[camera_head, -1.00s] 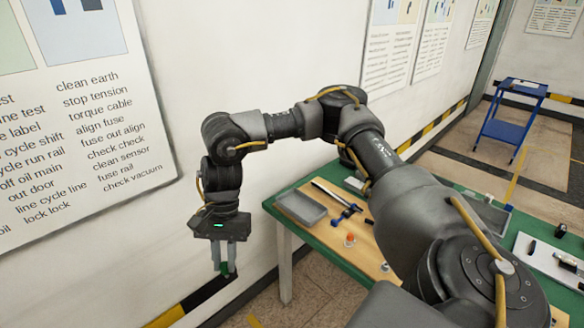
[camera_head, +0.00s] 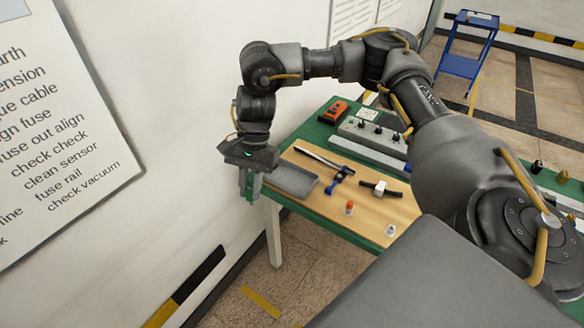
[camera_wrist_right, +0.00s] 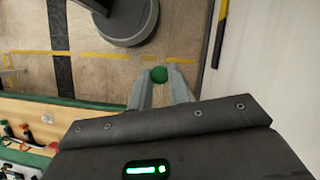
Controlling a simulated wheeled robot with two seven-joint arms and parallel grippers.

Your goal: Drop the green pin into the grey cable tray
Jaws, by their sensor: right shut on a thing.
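My right gripper (camera_head: 250,192) is shut on the green pin. The pin's round green end (camera_wrist_right: 159,74) shows between the fingertips in the right wrist view; in the head view the fingers mostly hide it. The grey cable tray (camera_head: 296,181) is a shallow open tray at the left end of the table. In the head view the gripper hangs just left of the tray, its fingers pointing down beside the table's edge. The wrist view shows floor beyond the pin, not the tray. My left gripper is not in view.
The green-edged table (camera_head: 355,239) carries a black rod, a blue part (camera_head: 340,180), a black-and-white part (camera_head: 381,189), an orange-topped piece (camera_head: 349,208) and a grey control box (camera_head: 372,134). The white wall stands close to the left. A blue trolley (camera_head: 466,50) stands far back.

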